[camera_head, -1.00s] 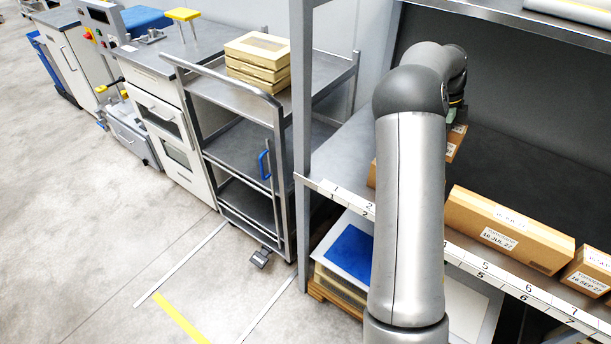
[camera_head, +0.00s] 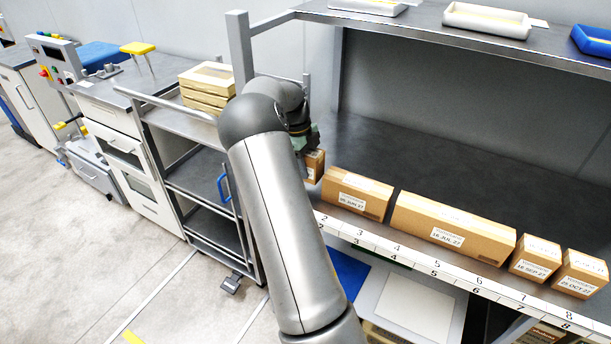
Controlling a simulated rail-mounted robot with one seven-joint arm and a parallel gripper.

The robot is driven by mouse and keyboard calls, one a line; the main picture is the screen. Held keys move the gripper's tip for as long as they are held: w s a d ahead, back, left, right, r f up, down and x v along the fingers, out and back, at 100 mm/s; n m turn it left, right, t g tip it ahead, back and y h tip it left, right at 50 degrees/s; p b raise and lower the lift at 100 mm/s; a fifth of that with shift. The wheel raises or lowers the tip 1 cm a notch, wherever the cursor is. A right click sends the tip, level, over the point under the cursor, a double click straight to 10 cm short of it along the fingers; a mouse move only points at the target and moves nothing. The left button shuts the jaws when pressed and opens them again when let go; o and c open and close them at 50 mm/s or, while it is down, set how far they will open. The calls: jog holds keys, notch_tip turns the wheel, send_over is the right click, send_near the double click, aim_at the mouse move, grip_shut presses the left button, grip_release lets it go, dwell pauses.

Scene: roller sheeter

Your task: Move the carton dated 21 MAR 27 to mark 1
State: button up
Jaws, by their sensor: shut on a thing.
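My gripper (camera_head: 304,138) is shut on a small brown carton (camera_head: 315,166) at the left end of the shelf, partly hidden by my arm. Its white label is too small to read, so I cannot tell its date, nor whether it touches the shelf. Just right of it stands a carton whose label seems to read 05 JUN 27 (camera_head: 357,194). The numbered strip (camera_head: 440,266) runs along the shelf's front edge. Mark 2 shows near the held carton; mark 1 is hidden behind my arm.
Further right stand a long carton dated 16 JUL 27 (camera_head: 453,228), one dated 16 SEP 27 (camera_head: 535,258) and one dated 25 OCT 27 (camera_head: 580,273). The shelf (camera_head: 430,160) behind the row is clear. A shelf post (camera_head: 240,50) and trolley (camera_head: 195,180) are at left.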

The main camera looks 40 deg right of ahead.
jog(key=shift+f+p, duration=0.3)
jog(key=shift+f, duration=1.9)
jog(key=shift+f, duration=0.2)
jog(key=o, duration=1.1)
jog(key=shift+c, duration=0.2)
jog(key=shift+r, duration=0.15)
jog(key=b+v, duration=0.1)
jog(key=v, duration=1.1)
jog(key=shift+a+r, duration=0.1)
jog(key=shift+s, duration=0.1)
